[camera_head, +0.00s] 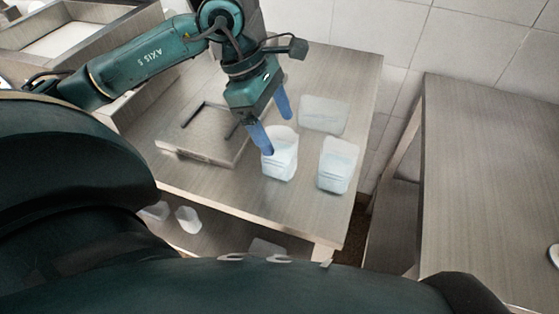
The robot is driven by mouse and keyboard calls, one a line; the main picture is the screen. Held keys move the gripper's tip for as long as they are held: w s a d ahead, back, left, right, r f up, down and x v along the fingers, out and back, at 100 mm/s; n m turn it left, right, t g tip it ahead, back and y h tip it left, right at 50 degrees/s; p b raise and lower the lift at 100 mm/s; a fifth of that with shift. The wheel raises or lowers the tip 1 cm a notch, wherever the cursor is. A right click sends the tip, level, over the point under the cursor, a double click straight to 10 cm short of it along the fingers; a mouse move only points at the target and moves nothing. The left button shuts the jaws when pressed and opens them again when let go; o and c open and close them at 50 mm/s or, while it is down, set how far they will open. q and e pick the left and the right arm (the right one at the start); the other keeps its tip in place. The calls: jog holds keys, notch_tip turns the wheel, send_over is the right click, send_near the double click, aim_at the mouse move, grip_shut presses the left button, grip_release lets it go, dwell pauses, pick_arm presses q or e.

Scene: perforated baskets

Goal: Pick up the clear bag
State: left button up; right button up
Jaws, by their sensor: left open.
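My left gripper (276,132) is open, its two blue fingers pointing down over the table. One finger is at the near left rim of a translucent white container-like item (280,163), and the other is beyond its far side. I cannot tell whether they touch it. A similar clear, pale item (338,167) stands to its right. A flatter, clear bag-like item (323,116) lies behind them. I cannot tell for certain which of these is the clear bag. My right gripper is not in view.
More pale items (188,220) sit on a lower shelf. Another wooden table (490,170) stands right, across a gap. A tiled wall is behind.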

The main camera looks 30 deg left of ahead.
aim_at(278, 134)
pick_arm(q)
jog(key=b+x, duration=0.2)
jog(key=x, duration=0.3)
jog(key=shift+f, duration=0.15)
jog(key=c, duration=1.1)
jog(key=shift+c, duration=0.2)
